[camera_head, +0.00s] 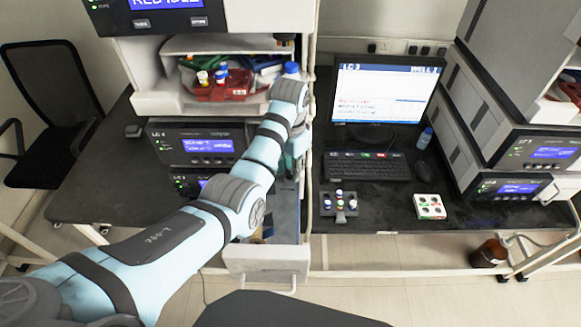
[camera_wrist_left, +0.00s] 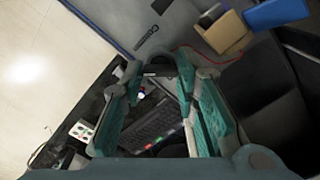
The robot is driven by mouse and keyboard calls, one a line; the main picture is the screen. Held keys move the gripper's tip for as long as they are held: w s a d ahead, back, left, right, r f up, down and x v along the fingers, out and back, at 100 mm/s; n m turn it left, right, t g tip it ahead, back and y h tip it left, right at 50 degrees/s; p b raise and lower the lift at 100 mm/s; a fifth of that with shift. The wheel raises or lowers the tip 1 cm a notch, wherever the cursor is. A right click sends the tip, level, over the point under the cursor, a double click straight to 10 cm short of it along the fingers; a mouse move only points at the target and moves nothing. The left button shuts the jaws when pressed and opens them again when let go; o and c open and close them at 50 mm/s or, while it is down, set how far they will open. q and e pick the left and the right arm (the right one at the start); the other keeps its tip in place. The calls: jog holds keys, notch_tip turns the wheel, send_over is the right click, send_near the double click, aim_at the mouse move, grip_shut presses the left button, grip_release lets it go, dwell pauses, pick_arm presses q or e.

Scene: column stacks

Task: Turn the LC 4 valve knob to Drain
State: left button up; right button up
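The LC 4 unit (camera_head: 195,147) is a dark front panel with a blue display, in the left stack under the shelf in the head view. A second panel with a small blue display (camera_head: 202,183) sits below it, partly covered by my left arm. I cannot make out the valve knob or its Drain mark in either view. My left gripper (camera_head: 290,158) is right of the LC 4 panel, above the open drawer, and partly hidden by my arm. In the left wrist view its teal fingers (camera_wrist_left: 160,85) are spread apart, with no held object visible. My right gripper is not in view.
An open drawer (camera_head: 266,256) juts out below the left stack. A white upright post (camera_head: 312,180) stands beside it. A keyboard (camera_head: 368,166), a vial rack (camera_head: 339,204) and a white box (camera_head: 430,207) lie on the dark bench. Another instrument stack (camera_head: 510,150) stands at right.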

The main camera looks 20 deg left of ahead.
pick_arm(q)
jog(key=shift+n, duration=0.4)
grip_shut()
jog(key=n, duration=0.3)
jog(key=shift+n, duration=0.3)
jog(key=n, duration=0.4)
jog(key=shift+n, duration=0.3)
jog(key=n, duration=0.4)
jog(key=shift+n, duration=2.5)
jog(key=o, duration=1.1)
grip_release()
